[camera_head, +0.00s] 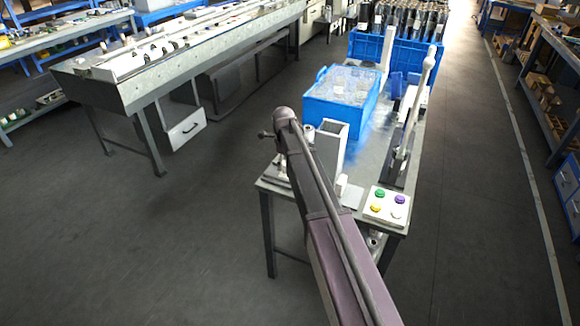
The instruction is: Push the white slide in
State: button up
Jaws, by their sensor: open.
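The flow wrapper stands on a bench (372,158) right of my arm. A tall upright box-shaped part (333,138) with a pale rim stands near the bench's front end. A small white piece (342,186) sits low beside it. A tall grey lever-like bar (416,105) rises on the right, with another white part behind it. I cannot tell which white piece is the slide, or how far in it is. My arm crosses the front of the bench and hides part of it. I cannot make out my gripper or its fingers.
A white button panel (385,206) with green, purple, yellow and white buttons is on the bench's front right corner. A blue crate (318,108) of clear items stands behind, with a larger blue crate (364,47) beyond. A long machine table (120,85) stands left. Floor between is clear.

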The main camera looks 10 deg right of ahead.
jog(key=shift+f, duration=0.25)
grip_shut()
jog(key=shift+s+d, duration=1.1)
jog(key=shift+d, duration=0.25)
grip_release()
jog(key=shift+w, duration=0.1)
